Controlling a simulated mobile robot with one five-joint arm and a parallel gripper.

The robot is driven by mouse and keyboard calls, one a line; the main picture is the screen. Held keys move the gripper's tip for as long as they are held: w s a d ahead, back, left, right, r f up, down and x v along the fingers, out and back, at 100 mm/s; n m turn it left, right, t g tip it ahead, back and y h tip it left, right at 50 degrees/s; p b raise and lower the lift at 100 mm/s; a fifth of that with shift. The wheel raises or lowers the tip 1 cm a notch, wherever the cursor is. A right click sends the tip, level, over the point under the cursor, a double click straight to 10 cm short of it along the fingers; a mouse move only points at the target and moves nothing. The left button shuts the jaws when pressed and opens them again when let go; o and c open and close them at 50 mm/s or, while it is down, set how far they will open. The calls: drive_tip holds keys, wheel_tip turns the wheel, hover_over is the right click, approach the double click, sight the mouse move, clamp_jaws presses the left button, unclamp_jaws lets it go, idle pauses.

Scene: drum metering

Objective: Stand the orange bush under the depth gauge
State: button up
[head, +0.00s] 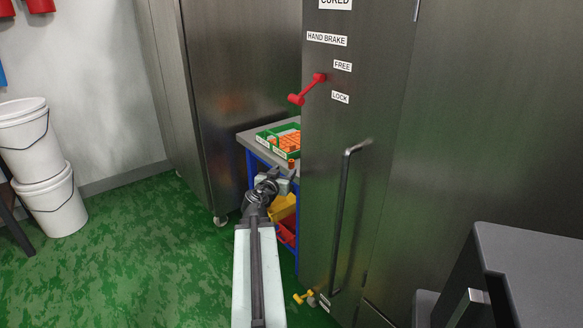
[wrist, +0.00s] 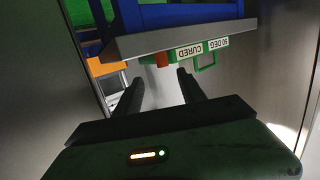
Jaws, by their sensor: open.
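A small orange-brown piece, which looks like the orange bush (head: 291,163), stands near the front edge of a grey-topped table (head: 247,134). It also shows in the wrist view (wrist: 163,60), beside the green tray's labels and beyond my fingertips. My gripper (head: 279,180) is at the table's front edge in the head view. In the wrist view my gripper (wrist: 160,84) is open, with nothing between its fingers and the orange piece apart from them. I cannot make out a depth gauge in either view.
A green tray (head: 263,137) with orange pieces is on the table, labelled "CURED" and "50 DEG", upside down in the wrist view. Tall steel cabinets (head: 240,80) (head: 345,190) flank the table closely. A yellow bin (head: 284,208) is below.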

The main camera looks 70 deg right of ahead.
sight(291, 163)
drive_tip(key=d, duration=0.2)
drive_tip(key=d+f+b, duration=0.1)
drive_tip(key=d, duration=0.5)
drive_tip(key=shift+w+f, duration=0.25)
drive_tip(key=shift+a, duration=0.15)
clamp_jaws()
